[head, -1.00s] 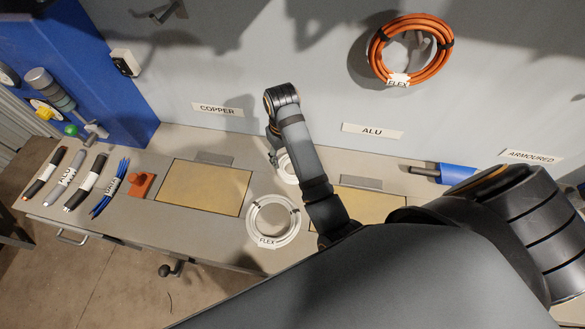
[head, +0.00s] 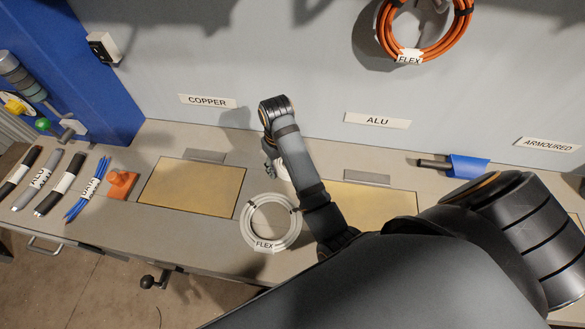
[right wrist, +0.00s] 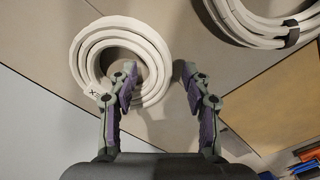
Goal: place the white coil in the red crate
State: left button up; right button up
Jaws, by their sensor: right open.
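A large white coil (head: 247,222) with a FLEX tag lies flat on the bench; part of it shows at the top right of the right wrist view (right wrist: 232,22). A smaller white coil (head: 283,171) lies behind it, mostly hidden by my right arm in the head view. This smaller coil (right wrist: 84,55) shows nearly whole in the right wrist view. My right gripper (right wrist: 158,76) is open and empty, its left finger over the coil's ring and its right finger just outside; it also shows in the head view (head: 270,167). No red crate is in view. My left gripper is not in view.
Two yellowish panels (head: 192,188) are set in the bench. Cable pieces (head: 61,184) and an orange block (head: 120,185) lie at left, a blue-ended piece (head: 468,166) at right. An orange coil (head: 462,35) hangs on the wall. My dark arm links cover the lower right.

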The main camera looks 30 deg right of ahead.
jog(key=shift+f, duration=0.55)
jog(key=shift+r, duration=0.1)
grip_shut()
